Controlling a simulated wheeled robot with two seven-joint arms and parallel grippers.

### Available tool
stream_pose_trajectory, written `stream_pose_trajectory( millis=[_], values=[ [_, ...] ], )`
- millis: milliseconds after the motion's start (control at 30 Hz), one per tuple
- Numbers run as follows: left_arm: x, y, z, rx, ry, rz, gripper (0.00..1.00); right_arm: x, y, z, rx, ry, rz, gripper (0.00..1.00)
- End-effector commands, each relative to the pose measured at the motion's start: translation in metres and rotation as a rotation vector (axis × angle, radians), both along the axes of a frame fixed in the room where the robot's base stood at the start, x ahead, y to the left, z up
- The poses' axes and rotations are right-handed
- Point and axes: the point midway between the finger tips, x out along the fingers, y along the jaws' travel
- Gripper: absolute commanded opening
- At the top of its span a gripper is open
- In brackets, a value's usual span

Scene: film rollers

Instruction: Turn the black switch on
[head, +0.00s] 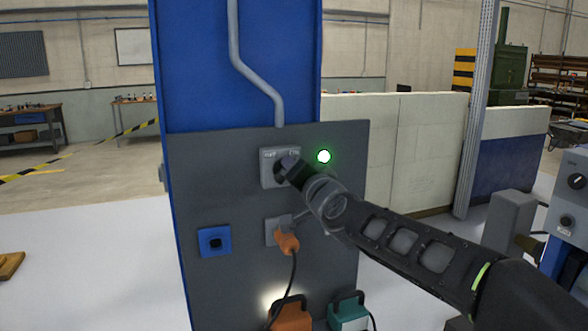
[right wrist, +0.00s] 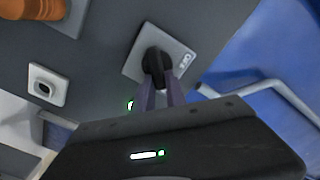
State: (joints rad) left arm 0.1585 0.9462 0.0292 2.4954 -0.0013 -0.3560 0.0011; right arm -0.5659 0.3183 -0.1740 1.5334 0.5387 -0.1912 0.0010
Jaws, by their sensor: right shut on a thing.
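The black switch (right wrist: 156,62) is a knob on a light grey plate (head: 267,172) marked OFF and ON, fixed to the dark grey panel (head: 220,160). My right gripper (head: 286,172) reaches in from the right and is shut on the knob; its two fingers (right wrist: 160,90) show in the right wrist view. The fingers hide part of the knob in the head view. A round green light (head: 324,156) glows to the right of the plate. My left gripper is not in view.
Below the switch an orange plug (head: 288,243) with a black cable sits in a socket. A blue socket (head: 214,241) is at lower left. An orange case (head: 290,315) and a green case (head: 349,312) stand below. A machine with knobs (head: 572,190) is at right.

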Motion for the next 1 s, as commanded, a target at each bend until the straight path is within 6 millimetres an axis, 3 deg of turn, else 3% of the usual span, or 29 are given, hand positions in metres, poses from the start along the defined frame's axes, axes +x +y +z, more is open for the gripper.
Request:
stream_pose_trajectory(
  millis=[67,100,333,667,1000],
  values=[
    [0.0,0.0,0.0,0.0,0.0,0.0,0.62,0.0,0.0,-0.001,0.002,0.003,0.001,0.0],
    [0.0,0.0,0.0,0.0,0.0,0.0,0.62,0.0,0.0,-0.001,0.002,0.003,0.001,0.19],
    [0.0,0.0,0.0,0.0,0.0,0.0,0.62,0.0,0.0,-0.001,0.001,0.002,0.0,0.38],
    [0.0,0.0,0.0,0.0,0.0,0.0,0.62,-0.003,-0.001,0.0,0.0,0.0,0.0,0.38],
    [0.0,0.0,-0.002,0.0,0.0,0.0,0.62,-0.047,-0.015,0.001,0.002,-0.001,0.001,0.38]
  ],
)
